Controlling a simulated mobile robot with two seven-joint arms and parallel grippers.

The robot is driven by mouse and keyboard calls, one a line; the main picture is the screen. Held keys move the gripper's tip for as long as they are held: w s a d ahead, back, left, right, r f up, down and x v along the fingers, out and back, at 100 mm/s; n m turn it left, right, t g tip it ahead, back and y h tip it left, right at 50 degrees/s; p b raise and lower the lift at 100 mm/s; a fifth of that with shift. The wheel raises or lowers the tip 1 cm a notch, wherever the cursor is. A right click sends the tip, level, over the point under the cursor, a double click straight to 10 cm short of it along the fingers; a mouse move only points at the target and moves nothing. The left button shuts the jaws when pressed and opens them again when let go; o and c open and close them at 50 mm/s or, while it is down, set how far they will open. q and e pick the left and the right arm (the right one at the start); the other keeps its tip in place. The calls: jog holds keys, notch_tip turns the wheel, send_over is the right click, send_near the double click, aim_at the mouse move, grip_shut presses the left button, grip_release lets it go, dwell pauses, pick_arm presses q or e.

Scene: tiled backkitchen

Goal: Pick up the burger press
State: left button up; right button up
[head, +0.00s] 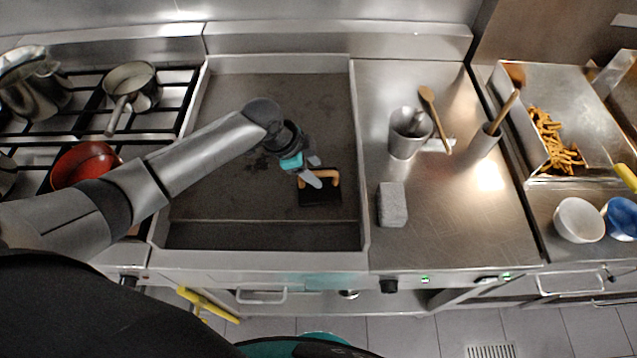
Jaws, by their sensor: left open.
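The burger press (321,196) lies on the flat griddle (230,185), near its front right part. It has a dark square plate and a light wooden handle on top. My left gripper (314,172) reaches in from the left and is over the press, at the handle. Its fingers are open and partly cover the handle. I cannot tell whether the fingers touch the handle or stand just above it. My right gripper is not in view.
The griddle has raised metal walls around it. Right of it, a grey block (392,204), a metal container (408,135) and a wooden spoon (437,118) are on the steel counter (450,220). A stove with pots (133,85) and a red pan (84,164) is at left.

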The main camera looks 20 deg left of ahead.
pick_arm(q)
jog(key=shift+x, duration=1.45)
grip_shut()
jog(key=shift+w+r, duration=0.15)
dwell(0.3)
